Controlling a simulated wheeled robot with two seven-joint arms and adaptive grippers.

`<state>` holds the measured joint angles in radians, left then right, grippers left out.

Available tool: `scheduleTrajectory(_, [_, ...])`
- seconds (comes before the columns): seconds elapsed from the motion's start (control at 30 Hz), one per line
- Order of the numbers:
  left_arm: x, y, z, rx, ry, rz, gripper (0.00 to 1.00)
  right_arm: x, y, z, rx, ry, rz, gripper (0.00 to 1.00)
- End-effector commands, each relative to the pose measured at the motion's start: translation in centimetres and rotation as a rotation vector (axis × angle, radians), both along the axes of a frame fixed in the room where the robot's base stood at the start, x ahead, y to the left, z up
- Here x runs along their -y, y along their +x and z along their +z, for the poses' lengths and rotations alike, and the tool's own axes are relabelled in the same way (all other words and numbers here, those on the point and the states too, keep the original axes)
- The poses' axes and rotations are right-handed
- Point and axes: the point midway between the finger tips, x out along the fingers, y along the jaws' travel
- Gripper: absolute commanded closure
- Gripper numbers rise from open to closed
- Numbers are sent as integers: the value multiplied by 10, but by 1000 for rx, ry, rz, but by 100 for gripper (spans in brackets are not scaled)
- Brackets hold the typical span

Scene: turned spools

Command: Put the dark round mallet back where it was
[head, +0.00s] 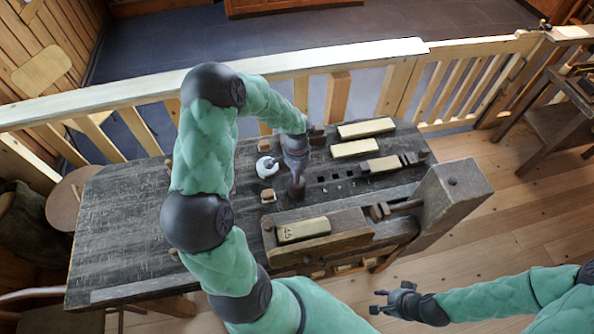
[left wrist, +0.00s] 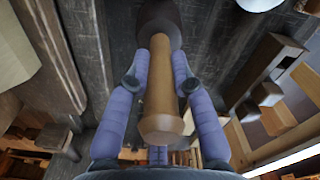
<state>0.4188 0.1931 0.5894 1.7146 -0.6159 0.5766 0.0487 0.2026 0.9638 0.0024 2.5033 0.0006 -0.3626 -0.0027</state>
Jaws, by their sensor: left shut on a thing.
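My left gripper (head: 298,160) is over the middle of the dark workbench. It is shut on the mallet (head: 297,188), whose dark round head hangs below the fingers. In the left wrist view the fingers (left wrist: 161,85) close on either side of the pale wooden handle (left wrist: 160,95), with the dark head beyond toward the bench top. I cannot tell whether the head touches the bench. My right gripper (head: 392,301) is off the bench at the lower right, its fingers apart and empty.
A white round pot (head: 267,167) stands just left of the mallet. Small wooden blocks (head: 268,196) lie nearby. Pale blocks (head: 355,149) sit behind to the right, and a vise (head: 450,195) is at the right end. The bench's left part (head: 120,220) is clear.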

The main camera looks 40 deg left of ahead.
Motion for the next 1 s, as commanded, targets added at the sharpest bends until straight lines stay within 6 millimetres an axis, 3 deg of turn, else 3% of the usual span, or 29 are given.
scheduleTrajectory(0.37, [0, 1, -4, 3, 1, 0, 100, 0, 0, -4, 0, 0, 0, 60])
scheduleTrajectory(0.4, [0, 1, -4, 2, 1, 0, 68, 0, 0, -3, 0, 0, 0, 60])
scheduleTrajectory(0.47, [0, 1, -3, 2, 1, 0, 52, 0, 0, -3, 0, 0, 0, 60])
scheduleTrajectory(0.87, [0, 1, 0, 2, 1, 0, 52, 0, 0, 0, 0, 0, 0, 60])
scheduleTrajectory(1.0, [-1, 2, 15, 7, 3, 1, 52, 0, 0, 2, 0, 0, 0, 60])
